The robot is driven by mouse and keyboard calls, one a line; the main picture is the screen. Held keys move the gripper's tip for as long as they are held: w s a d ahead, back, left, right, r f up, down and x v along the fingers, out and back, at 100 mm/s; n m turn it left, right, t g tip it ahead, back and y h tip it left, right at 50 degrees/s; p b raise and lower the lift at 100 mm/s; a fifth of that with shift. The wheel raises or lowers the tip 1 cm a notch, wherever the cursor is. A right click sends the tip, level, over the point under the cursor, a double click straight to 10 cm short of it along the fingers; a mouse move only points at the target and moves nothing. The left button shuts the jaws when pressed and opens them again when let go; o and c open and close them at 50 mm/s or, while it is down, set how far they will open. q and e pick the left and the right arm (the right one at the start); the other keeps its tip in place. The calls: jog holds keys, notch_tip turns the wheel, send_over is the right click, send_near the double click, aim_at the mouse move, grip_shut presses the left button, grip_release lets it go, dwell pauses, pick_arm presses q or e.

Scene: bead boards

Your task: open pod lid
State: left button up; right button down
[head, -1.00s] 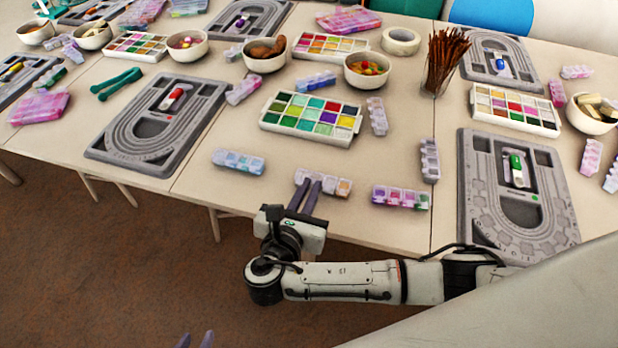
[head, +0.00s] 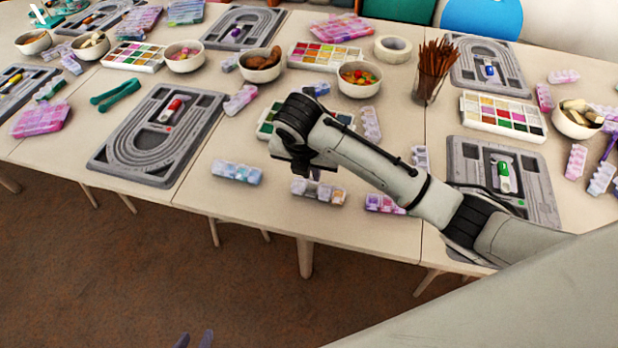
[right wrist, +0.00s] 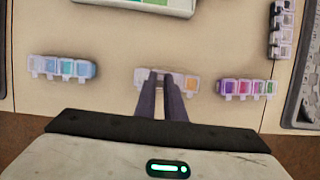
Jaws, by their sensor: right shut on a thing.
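A pod strip (head: 330,194) with clear, violet and orange compartments lies near the front table edge, partly hidden by my right arm. It also shows in the right wrist view (right wrist: 191,84). My right gripper (right wrist: 162,74) is above its middle, fingers pointing down, fingertips close together at the strip. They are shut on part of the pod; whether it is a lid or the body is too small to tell. Any opened lid cannot be made out.
A blue pod strip (head: 237,173) lies left of the pod and a pink-purple strip (head: 383,204) right of it. Behind are a paint-coloured bead tray (head: 268,122), partly covered by my arm, and a grey bead board (head: 160,140). Bare table lies between the strips.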

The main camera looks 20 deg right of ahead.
jog(key=shift+w+d+r+g+y, duration=0.2)
jog(key=shift+w+d+g+y, duration=0.5)
jog(key=shift+g, duration=0.4)
jog(key=shift+w+g+y, duration=0.35)
jog(key=shift+g+y, duration=0.15)
jog(key=shift+g, duration=0.1)
jog(key=shift+d+f, duration=0.1)
jog(key=c, duration=2.1)
grip_release()
notch_tip(320, 180, up, 10)
jog(key=shift+w+d+b, duration=0.2)
jog(key=shift+w+b, duration=0.05)
jog(key=shift+b, duration=0.1)
